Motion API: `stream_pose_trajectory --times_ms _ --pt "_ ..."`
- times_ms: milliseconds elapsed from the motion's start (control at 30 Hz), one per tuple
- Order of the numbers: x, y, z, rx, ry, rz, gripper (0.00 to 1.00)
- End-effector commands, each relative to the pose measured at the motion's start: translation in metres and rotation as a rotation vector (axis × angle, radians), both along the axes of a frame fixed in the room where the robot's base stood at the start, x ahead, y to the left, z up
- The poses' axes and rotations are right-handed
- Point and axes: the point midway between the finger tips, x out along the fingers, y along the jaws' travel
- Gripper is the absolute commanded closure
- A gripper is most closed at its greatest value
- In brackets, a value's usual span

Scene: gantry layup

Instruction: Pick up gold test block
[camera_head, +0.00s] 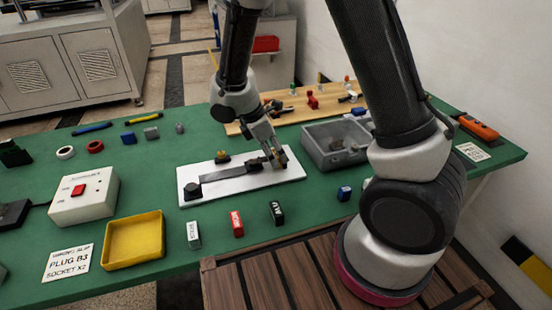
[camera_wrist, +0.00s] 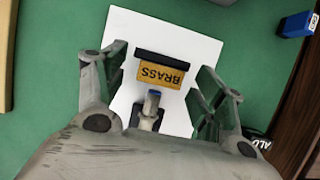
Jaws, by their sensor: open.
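The gold test block (camera_wrist: 161,74), marked BRASS, shows in the wrist view against a dark strip on the white plate (camera_wrist: 190,40). My gripper (camera_wrist: 160,80) is open, with one finger on each side of the block and a visible gap to each. In the head view my gripper (camera_head: 274,159) is low over the right end of the white plate (camera_head: 290,176). The block cannot be made out clearly there, as the fingers cover that spot. A blue-tipped metal part (camera_wrist: 153,103) stands just below the block in the wrist view.
White, red and black labelled blocks (camera_head: 237,223) stand in front of the plate. A grey bin (camera_head: 334,150) is to its right, a small blue block (camera_head: 344,193) nearer. A yellow tray (camera_head: 134,243) and a button box (camera_head: 88,196) are at left. A wooden board (camera_head: 318,117) lies behind.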

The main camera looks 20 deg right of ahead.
Motion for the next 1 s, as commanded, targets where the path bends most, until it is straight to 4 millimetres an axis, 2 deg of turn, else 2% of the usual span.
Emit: stream_pose_trajectory --times_ms 267,367,600,633,867,1000 --pt "0.000 -0.002 -0.006 0.001 0.000 0.001 0.30" --pt "0.000 -0.002 -0.006 0.001 0.000 0.000 0.45" --pt "0.000 -0.002 -0.006 0.001 0.000 0.000 0.89" --pt "0.000 -0.002 -0.006 0.001 0.000 0.000 0.91" --pt "0.000 -0.002 -0.004 0.001 -0.001 -0.001 0.91" --pt "0.001 -0.001 0.014 0.003 -0.005 0.000 0.91"
